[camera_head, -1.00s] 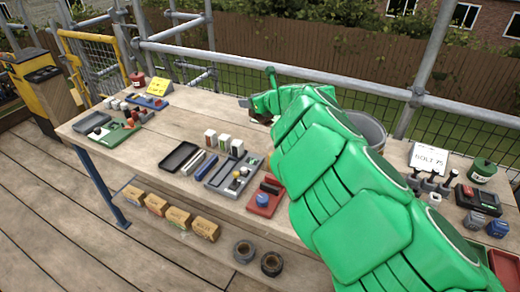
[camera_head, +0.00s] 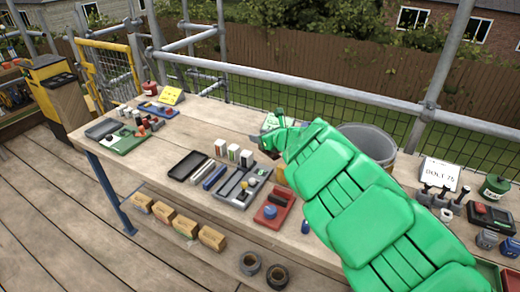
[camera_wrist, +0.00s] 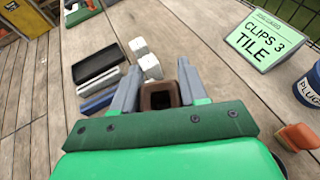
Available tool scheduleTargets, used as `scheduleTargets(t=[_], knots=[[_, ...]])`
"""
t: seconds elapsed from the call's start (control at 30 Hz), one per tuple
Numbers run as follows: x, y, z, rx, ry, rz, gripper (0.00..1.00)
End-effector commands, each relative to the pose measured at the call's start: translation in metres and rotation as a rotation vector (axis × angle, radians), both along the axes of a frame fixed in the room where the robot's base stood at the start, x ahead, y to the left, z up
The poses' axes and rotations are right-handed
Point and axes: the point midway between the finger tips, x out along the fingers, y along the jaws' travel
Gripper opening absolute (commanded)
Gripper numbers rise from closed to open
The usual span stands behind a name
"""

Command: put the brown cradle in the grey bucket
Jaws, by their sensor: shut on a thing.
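The brown cradle (camera_wrist: 160,94) is between the two grey fingers of my gripper (camera_wrist: 158,88) in the wrist view. It looks like a small hollow block with an open top, and my gripper is shut on it. In the head view my gripper (camera_head: 268,143) is over the middle of the bench, left of the grey bucket, and the cradle is mostly hidden there. The grey bucket (camera_head: 384,150) stands on the bench behind my green arm, which covers its lower left part. Its rim shows, but its inside is mostly hidden.
The wooden bench (camera_head: 205,118) holds white boxes (camera_head: 233,152), a black tray (camera_head: 187,165), a grey divided tray (camera_head: 236,190) and a red tray (camera_head: 275,208). A green sign (camera_wrist: 262,40) and a blue tin (camera_wrist: 309,88) stand near the gripper. Scaffold rails run behind.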

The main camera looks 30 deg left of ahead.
Motion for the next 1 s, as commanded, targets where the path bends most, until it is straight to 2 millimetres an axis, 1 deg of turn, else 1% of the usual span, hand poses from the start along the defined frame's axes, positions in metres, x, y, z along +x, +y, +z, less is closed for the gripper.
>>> scheduleTargets(t=[0.1,0.7,0.83,1.0], knots=[[0.007,0.007,-0.003,0.003,0.0,0.003,0.11],[0.04,0.033,-0.023,0.002,0.002,0.001,0.11],[0.048,0.039,-0.025,0.005,-0.001,0.003,0.11],[0.056,0.047,-0.032,0.003,0.002,0.004,0.11]])
